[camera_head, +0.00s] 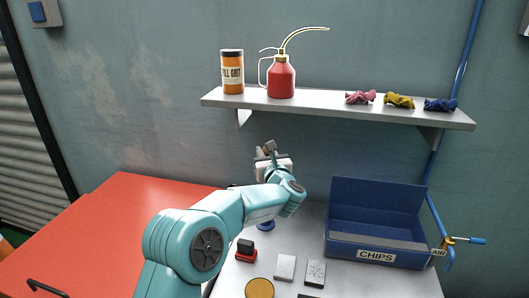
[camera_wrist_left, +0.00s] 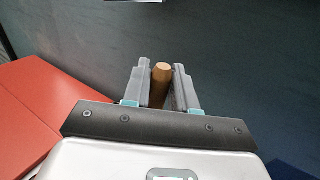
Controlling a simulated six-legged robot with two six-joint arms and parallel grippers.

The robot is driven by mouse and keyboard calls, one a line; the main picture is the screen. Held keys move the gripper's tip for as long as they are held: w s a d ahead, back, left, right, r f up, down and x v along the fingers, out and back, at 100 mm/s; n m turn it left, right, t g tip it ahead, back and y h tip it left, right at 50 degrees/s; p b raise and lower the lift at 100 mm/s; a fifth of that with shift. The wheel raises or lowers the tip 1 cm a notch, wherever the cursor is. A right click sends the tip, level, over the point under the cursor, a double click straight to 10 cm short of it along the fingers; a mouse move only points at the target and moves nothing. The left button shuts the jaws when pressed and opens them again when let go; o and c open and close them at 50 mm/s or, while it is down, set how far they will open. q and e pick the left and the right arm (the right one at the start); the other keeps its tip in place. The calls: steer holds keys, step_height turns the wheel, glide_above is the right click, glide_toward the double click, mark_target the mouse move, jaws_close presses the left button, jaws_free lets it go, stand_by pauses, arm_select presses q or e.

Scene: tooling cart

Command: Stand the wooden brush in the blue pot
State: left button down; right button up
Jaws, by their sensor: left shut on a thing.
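My left gripper (camera_head: 267,149) is raised above the back of the cart top, in front of the wall and below the shelf. In the left wrist view its two grey fingers (camera_wrist_left: 160,76) are shut on the wooden brush (camera_wrist_left: 161,80). Only the rounded brown end of the brush shows between the fingers; the rest is hidden. A small blue round thing (camera_head: 265,226), probably the blue pot, stands on the cart top under my left forearm, which hides much of it. My right gripper is not in view.
A blue CHIPS bin (camera_head: 376,255) stands at the right. A red-and-black block (camera_head: 245,250), two grey blocks and a round tan-topped thing (camera_head: 259,289) lie in front. The shelf (camera_head: 330,108) above holds an orange can, a red oil can and rags. A red surface (camera_head: 120,225) is left.

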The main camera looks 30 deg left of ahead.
arm_select(q)
steer(key=shift+s+f, duration=0.15)
steer(key=shift+f, duration=0.05)
steer(key=shift+w+f+b, duration=0.2)
steer(key=shift+f+b, duration=0.15)
steer(key=shift+f, duration=0.85)
steer(key=shift+s+f, duration=0.2)
steer(key=shift+f, duration=0.75)
steer(key=shift+w+f+b, duration=0.2)
steer(key=shift+f+b, duration=0.8)
steer(key=shift+f, duration=0.25)
steer(key=shift+s+f+b, duration=0.15)
steer(key=shift+f+b, duration=0.3)
steer(key=shift+b, duration=0.3)
step_height(320, 180, down, 3)
steer(key=b, duration=0.4)
steer(key=shift+f, duration=0.15)
